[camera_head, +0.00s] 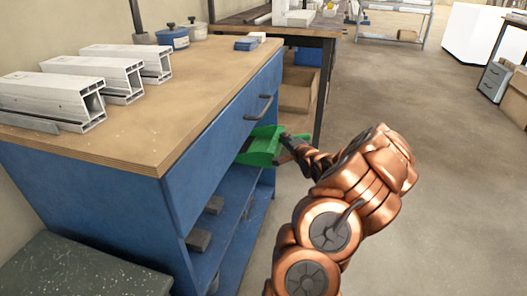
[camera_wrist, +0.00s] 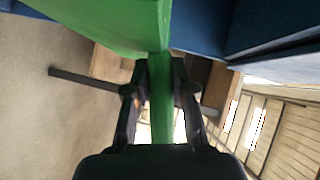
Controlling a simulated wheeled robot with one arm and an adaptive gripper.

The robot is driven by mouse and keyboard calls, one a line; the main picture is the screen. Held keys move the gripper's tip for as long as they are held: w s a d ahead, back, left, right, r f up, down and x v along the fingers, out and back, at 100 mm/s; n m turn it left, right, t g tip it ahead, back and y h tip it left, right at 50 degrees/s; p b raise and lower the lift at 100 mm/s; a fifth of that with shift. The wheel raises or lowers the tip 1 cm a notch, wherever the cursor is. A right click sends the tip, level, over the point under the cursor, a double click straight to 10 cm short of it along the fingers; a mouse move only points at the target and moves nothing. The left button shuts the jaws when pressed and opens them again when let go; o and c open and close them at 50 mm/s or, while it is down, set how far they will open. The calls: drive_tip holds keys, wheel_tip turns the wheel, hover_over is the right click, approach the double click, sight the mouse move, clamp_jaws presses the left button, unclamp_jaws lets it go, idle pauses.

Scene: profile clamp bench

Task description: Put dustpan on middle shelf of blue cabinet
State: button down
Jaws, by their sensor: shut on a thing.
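The green dustpan (camera_head: 262,146) is held at the open front of the blue cabinet (camera_head: 222,131), below its drawer, with its left part reaching into the opening. My gripper (camera_head: 289,142) is shut on the dustpan's handle, at the right of the cabinet. In the wrist view the two fingers (camera_wrist: 160,92) press on both sides of the green handle, and the dustpan's pan (camera_wrist: 95,25) spreads above them. The cabinet's shelves show below the drawer, with dark blocks (camera_head: 200,240) on a shelf. The far part of the shelf around the dustpan is hidden.
The wooden top (camera_head: 150,110) carries several aluminium profiles (camera_head: 105,72) and a blue pot (camera_head: 173,38). The drawer handle (camera_head: 262,107) juts out above the dustpan. A workbench leg (camera_head: 324,95) and cardboard boxes (camera_head: 296,92) stand behind. The floor (camera_head: 430,140) at the right is clear.

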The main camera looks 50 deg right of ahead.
drive_tip(key=b, duration=0.3)
hover_over(265, 146)
drive_tip(key=s+a, duration=0.3)
drive_tip(key=shift+a+f, duration=0.1)
drive_tip(key=shift+f, duration=0.3)
drive_tip(key=shift+w+f+b, duration=0.1)
drive_tip(key=shift+f+b, duration=0.9)
drive_tip(key=shift+f, duration=0.8)
drive_tip(key=shift+r, duration=0.1)
drive_tip(key=c, duration=1)
unclamp_jaws()
drive_tip(key=shift+o, duration=0.2)
drive_tip(key=p+v, duration=0.3)
drive_tip(key=v, duration=0.6)
drive_tip(key=shift+s+a+r, duration=0.1)
drive_tip(key=shift+s+a, duration=0.05)
drive_tip(key=shift+s, duration=0.2)
drive_tip(key=shift+p+v, duration=0.4)
drive_tip(key=shift+v, duration=0.7)
